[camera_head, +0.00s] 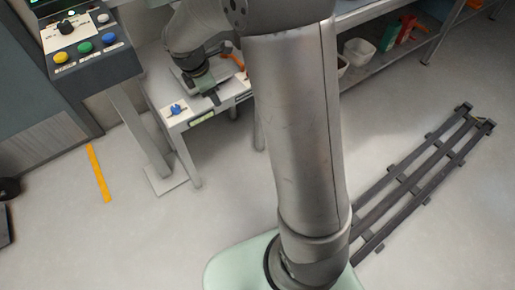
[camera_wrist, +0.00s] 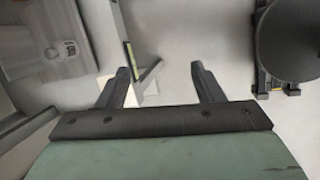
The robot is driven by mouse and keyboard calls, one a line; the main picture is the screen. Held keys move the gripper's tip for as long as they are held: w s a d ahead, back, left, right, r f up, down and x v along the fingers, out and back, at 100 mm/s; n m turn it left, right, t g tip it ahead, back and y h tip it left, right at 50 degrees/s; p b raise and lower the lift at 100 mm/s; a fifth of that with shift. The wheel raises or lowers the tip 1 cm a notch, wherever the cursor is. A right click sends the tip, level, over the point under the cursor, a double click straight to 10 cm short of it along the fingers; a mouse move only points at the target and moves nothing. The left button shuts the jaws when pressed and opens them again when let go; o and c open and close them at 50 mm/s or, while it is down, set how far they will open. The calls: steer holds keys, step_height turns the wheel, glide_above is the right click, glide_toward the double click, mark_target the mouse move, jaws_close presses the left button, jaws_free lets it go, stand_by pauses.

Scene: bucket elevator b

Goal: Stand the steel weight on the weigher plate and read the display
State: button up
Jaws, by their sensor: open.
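My gripper (camera_head: 210,94) hangs over a small grey stand (camera_head: 179,126) in the head view. The wrist view shows its two black fingers (camera_wrist: 165,85) spread apart with nothing held between them. A grey flat piece lies beside and partly behind the gripper on the stand; I cannot tell whether it is the weigher plate. A pale green strip (camera_head: 202,118) is on the stand's front edge; no reading is legible. I cannot make out the steel weight in either view.
A small blue item (camera_head: 176,109) sits on the stand's near left corner. A control panel (camera_head: 85,45) with coloured buttons stands at the left. A shelf bench (camera_head: 385,62) with bins is at the back right. A dark slatted rack (camera_head: 420,180) lies on the right floor.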

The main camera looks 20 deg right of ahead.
steer(key=s+d+r+m+g+y, duration=0.1)
steer(key=s+d+m, duration=0.1)
steer(key=s+m, duration=0.7)
steer(key=s+d+r+m+g+y, duration=0.1)
steer(key=s+m, duration=0.8)
steer(key=s, duration=0.9)
steer(key=shift+d+r+m+y, duration=0.3)
steer(key=shift+d, duration=0.1)
